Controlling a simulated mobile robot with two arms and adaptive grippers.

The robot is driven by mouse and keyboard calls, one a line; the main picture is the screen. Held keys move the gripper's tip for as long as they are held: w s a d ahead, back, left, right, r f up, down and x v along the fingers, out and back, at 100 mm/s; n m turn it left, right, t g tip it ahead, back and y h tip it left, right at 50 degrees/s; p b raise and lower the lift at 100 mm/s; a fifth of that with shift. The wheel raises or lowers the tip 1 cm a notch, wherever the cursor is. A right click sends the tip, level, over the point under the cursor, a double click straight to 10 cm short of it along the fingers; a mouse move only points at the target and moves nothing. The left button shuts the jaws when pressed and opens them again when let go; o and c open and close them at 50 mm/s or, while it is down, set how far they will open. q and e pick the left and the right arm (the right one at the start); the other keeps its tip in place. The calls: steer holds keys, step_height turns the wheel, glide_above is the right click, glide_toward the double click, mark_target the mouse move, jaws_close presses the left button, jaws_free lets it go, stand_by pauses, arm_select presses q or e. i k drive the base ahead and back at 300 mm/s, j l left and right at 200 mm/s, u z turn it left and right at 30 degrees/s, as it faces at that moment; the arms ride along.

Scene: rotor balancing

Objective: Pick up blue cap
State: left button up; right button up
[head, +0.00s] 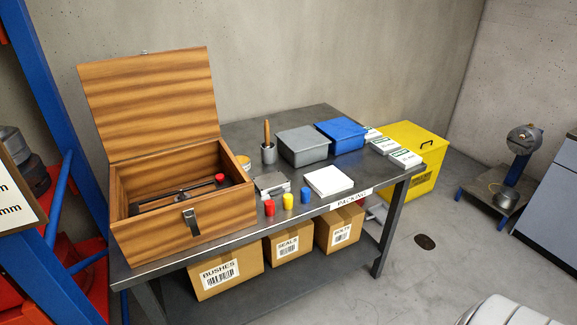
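The blue cap (305,195) is a small upright piece near the front edge of the dark packing table (240,255). It is the rightmost in a short row, with a yellow cap (288,201) and a red cap (270,208) to its left. A white pad (329,181) lies just behind and to the right of it. Neither of my grippers is in the head view.
An open wooden box (180,228) with a dark rotor part and a red piece inside stands left. Behind the caps are a small metal case (271,184), a grey bin (303,147) and a blue bin (341,134). A yellow chest (410,150) stands right.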

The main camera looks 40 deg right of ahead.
mark_target(305, 192)
steer(key=z, duration=1.25)
steer(key=i+j+u, duration=0.25)
steer(key=i+j, duration=0.15)
steer(key=j, duration=0.15)
steer(key=i+j+u, duration=0.25)
steer(key=i+j, duration=0.2)
